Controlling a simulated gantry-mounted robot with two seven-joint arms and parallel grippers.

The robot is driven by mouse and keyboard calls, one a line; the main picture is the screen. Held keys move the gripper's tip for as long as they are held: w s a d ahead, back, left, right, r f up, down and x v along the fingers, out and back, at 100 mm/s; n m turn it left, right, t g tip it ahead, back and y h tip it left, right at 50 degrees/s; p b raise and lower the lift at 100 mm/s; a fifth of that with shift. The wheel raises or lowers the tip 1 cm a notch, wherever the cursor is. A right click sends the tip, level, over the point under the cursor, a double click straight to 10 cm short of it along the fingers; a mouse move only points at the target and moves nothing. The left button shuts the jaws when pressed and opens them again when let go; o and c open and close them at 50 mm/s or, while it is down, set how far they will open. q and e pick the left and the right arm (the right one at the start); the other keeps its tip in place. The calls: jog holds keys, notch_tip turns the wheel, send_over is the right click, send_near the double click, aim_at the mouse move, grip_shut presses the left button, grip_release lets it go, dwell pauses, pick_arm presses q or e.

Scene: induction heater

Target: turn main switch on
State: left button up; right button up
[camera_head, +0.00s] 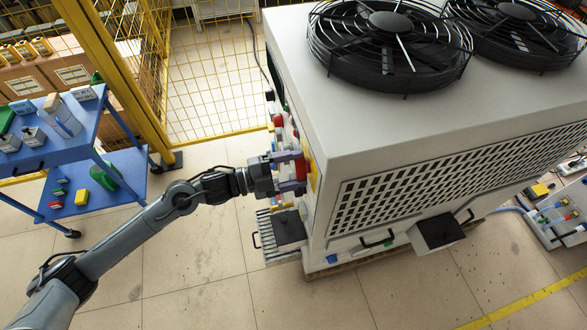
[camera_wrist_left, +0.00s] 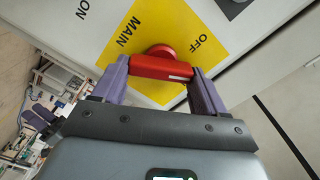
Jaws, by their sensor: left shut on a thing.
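The main switch is a red rotary handle (camera_wrist_left: 160,68) on a yellow plate (camera_wrist_left: 150,25) marked MAIN, OFF and ON, on the side of the large grey induction heater (camera_head: 300,60). In the head view the red handle (camera_head: 300,168) shows at the heater's left side. My left gripper (camera_wrist_left: 158,72) is shut on the red handle, with one purple finger at each end of it. It also shows in the head view (camera_head: 290,168). The handle lies crosswise between the fingers. My right gripper is in neither view.
Two black fan grilles (camera_head: 390,40) sit on top of the heater. A blue trolley (camera_head: 100,150) with boxes and bottles stands at the left. A yellow mesh fence (camera_head: 210,70) runs behind. A grey box (camera_head: 285,230) juts out below the gripper.

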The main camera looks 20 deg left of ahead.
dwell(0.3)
pick_arm(q)
jog(key=o, duration=1.1)
jog(key=shift+c, duration=0.2)
jog(key=v, duration=1.1)
jog(key=shift+p, duration=0.3)
jog(key=shift+w, duration=0.1)
jog(key=shift+d, duration=0.1)
